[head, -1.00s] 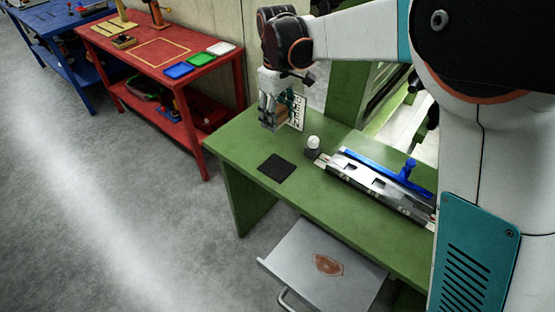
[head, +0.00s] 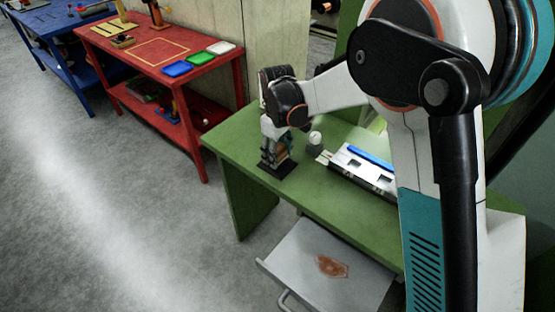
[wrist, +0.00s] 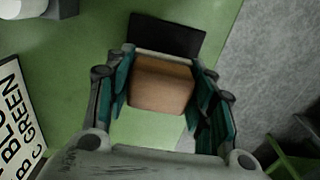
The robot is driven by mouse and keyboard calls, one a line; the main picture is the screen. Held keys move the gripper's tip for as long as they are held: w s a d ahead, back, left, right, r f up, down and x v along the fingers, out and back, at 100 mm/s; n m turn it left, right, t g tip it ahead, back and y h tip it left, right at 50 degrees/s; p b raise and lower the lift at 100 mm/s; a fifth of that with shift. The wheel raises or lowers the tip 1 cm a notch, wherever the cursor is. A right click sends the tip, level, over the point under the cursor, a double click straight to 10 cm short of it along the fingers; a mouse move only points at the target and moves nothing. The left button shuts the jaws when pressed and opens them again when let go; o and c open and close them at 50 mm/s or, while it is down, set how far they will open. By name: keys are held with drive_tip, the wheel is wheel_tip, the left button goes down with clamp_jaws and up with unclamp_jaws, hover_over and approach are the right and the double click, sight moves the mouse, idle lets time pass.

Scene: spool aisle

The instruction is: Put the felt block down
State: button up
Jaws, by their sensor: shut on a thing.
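The felt block (wrist: 160,85) is a tan-brown block with a pale strip along its far edge. In the wrist view my gripper (wrist: 162,92) is shut on it, with a teal-lined finger on each side. In the head view my gripper (head: 277,160) points down over the black square pad (head: 283,171) on the green table, hiding part of the pad. The pad also shows just beyond the block in the wrist view (wrist: 167,36). I cannot tell whether the block touches the pad.
A white-capped bottle (head: 315,140) and a metal fixture with a blue bar (head: 362,168) stand to the right on the green table (head: 230,140). A grey drawer (head: 305,250) is open below. A lettered sign (wrist: 18,115) lies left in the wrist view.

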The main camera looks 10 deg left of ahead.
sight(278, 148)
drive_tip(key=shift+f, duration=1.2)
drive_tip(key=shift+f+b, duration=0.15)
drive_tip(key=shift+b, duration=0.2)
drive_tip(key=o, duration=1.2)
wheel_tip(278, 148, up, 12)
drive_tip(key=p, duration=0.4)
